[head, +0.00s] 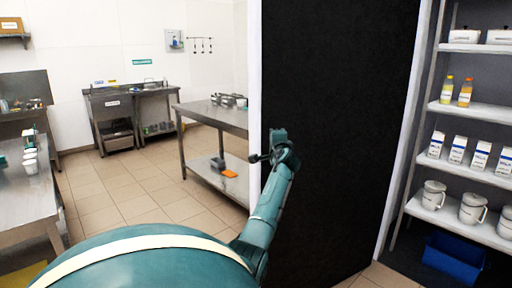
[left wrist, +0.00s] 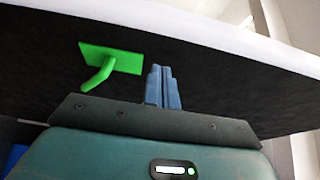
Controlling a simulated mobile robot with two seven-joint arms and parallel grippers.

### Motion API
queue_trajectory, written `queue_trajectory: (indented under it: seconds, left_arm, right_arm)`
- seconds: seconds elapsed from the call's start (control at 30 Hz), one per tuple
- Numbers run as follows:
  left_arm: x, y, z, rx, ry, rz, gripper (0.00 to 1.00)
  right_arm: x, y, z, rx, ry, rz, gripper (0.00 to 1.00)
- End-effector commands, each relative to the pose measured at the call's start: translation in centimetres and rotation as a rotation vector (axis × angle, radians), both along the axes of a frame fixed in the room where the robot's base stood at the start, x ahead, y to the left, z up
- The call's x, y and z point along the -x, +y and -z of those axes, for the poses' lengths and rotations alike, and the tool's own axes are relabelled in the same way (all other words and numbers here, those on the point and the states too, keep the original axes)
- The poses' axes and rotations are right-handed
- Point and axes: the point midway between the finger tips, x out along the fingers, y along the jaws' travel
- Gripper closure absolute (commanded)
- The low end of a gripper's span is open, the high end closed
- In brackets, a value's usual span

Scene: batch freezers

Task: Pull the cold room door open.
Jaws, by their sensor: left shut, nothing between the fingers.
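The door panel (head: 335,110) is a tall black slab with a pale left edge, standing upright in the middle of the head view. It also fills much of the left wrist view (left wrist: 50,70). A bright green handle (left wrist: 112,60) sits on its dark face, with a bent grip; I cannot make it out in the head view. My left gripper (head: 278,135) is in front of the panel near its left edge. Its blue fingers (left wrist: 162,85) are shut and empty, beside the handle and apart from it. My right gripper is not in view.
Right of the panel, white shelves (head: 475,110) hold bottles, cartons and jugs, with a blue crate (head: 452,260) below. On the left, a steel table (head: 215,115) stands near the panel, and another steel counter (head: 22,195) is at the left edge. Tiled floor (head: 130,185) between them is clear.

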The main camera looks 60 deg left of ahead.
Motion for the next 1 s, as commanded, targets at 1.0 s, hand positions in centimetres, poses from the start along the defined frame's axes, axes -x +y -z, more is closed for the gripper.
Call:
queue_trajectory:
  seconds: [1.0]
  left_arm:
    - [7.3, -3.6, 1.5, 0.011, 0.003, 0.051, 1.0]
  right_arm:
    - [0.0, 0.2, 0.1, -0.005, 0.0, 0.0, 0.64]
